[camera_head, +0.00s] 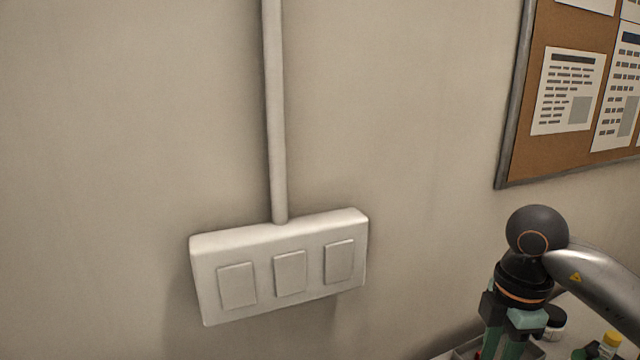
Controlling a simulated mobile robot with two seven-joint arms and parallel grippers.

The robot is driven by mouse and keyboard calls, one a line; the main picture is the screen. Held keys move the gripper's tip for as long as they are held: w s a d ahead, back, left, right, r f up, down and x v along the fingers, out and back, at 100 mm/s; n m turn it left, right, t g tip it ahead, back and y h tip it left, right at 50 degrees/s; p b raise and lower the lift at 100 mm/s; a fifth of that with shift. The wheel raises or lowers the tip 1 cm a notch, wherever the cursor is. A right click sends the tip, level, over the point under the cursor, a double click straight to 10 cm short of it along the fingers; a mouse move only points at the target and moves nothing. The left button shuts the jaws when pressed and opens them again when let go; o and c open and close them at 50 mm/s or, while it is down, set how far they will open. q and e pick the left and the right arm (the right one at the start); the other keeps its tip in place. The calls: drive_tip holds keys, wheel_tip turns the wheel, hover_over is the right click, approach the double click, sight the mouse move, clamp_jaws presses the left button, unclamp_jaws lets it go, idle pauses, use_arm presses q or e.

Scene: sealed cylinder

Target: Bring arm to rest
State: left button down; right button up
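My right arm (598,283) comes in from the right edge, grey with a dark round joint at its wrist. My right gripper (508,345) hangs downward at the lower right, with black and green parts. Its fingertips run to the bottom edge of the picture, so whether it is open, shut or holding something cannot be seen. My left arm and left gripper are not in view.
A white box with three switches (282,268) is on the wall, with a vertical conduit (275,110) above it. A cork board (529,118) with papers hangs at the upper right. Beside the gripper are a dark-capped container (554,318) and a yellow-capped one (611,340).

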drive_tip(key=s+a+f+n+g+y, duration=0.25)
drive_tip(key=a+y, duration=0.25)
drive_tip(key=a, duration=0.4)
drive_tip(key=s+a+f+n+g+y, duration=0.15)
drive_tip(key=s+a+n+y, duration=0.3)
drive_tip(key=a, duration=0.55)
drive_tip(key=w+a+r+m+t+y, duration=0.25)
drive_tip(key=a+r+t+y, duration=0.35)
drive_tip(key=y, duration=0.5)
drive_tip(key=w+d+f+m+t+h, duration=0.2)
drive_tip(key=d+f+m+t+h, duration=0.4)
drive_tip(key=f+m, duration=0.25)
drive_tip(key=w+d+f+m+t+h, duration=0.2)
drive_tip(key=d+f+m+t+h, duration=0.3)
drive_tip(key=f+m+t+h, duration=0.4)
drive_tip(key=s+d+f+m+g+h, duration=0.1)
drive_tip(key=s+d+f+g, duration=0.1)
drive_tip(key=s+f, duration=0.4)
drive_tip(key=s+d+f+m+g+h+p, duration=0.1)
drive_tip(key=s+f+g, duration=0.4)
drive_tip(key=f, duration=0.6)
drive_tip(key=s+d+m+h, duration=0.1)
drive_tip(key=s+d, duration=0.1)
drive_tip(key=shift+s+d, duration=0.15)
drive_tip(key=shift+s, duration=0.15)
